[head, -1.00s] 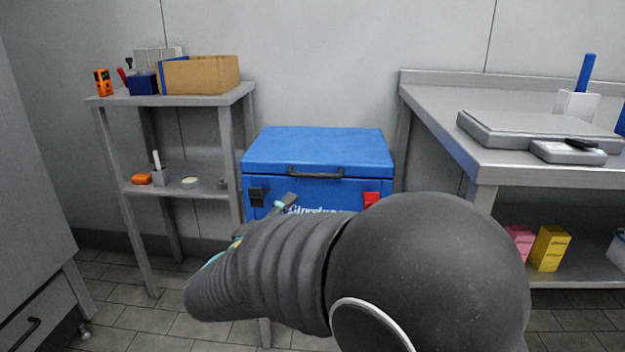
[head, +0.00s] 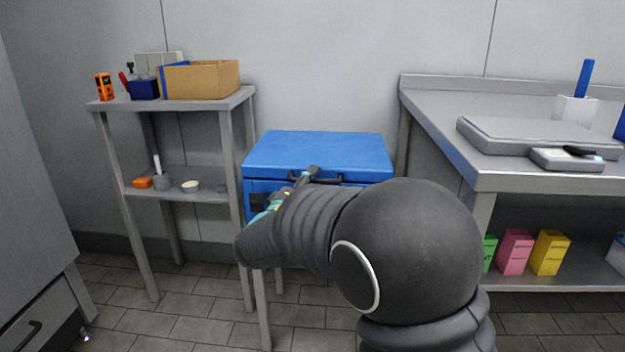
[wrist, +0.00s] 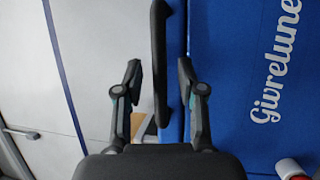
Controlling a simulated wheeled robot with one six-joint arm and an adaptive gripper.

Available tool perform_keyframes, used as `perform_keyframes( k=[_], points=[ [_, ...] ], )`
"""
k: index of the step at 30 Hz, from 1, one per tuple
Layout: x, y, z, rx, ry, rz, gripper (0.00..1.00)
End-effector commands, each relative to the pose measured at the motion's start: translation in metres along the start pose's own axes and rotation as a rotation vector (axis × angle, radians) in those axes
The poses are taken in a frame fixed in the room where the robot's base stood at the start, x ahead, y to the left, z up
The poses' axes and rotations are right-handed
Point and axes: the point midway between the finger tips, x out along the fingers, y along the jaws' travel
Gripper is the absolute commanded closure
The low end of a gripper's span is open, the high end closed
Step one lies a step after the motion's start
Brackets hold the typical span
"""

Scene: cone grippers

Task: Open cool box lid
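The blue cool box (head: 262,187) stands between the shelf and the bench, its lid (head: 318,150) lying shut on top. A dark handle (head: 332,180) runs along the lid's front edge; it also shows in the wrist view (wrist: 158,40). My gripper (wrist: 158,72) is open, with one finger on each side of the handle. The fingers look apart from it. In the head view my gripper (head: 308,175) is at the left part of the handle, and my arm hides most of the box front. White lettering (wrist: 275,60) shows on the front in the wrist view.
A grey shelf (head: 172,104) at left bears a cardboard box (head: 203,80) and small tools. A steel bench (head: 445,110) at right bears a flat scale (head: 520,133); coloured boxes (head: 515,252) stand below. Above the lid is only bare wall.

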Motion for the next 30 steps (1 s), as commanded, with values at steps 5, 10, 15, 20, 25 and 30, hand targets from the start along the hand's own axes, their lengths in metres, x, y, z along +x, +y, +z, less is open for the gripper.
perform_keyframes(
  k=[5, 10, 15, 20, 25, 30],
  points=[
    [0.006, 0.0, 0.0, 0.0, 0.001, 0.0, 0.61],
    [0.006, 0.0, 0.0, 0.0, 0.001, 0.0, 0.61],
    [0.006, 0.0, 0.0, 0.0, 0.001, 0.0, 0.91],
    [0.006, 0.0, 0.0, 0.0, 0.001, 0.0, 1.0],
    [0.007, 0.001, 0.0, 0.0, 0.0, -0.002, 1.0],
    [0.013, 0.012, 0.004, -0.008, -0.009, -0.02, 1.0]
  ],
)
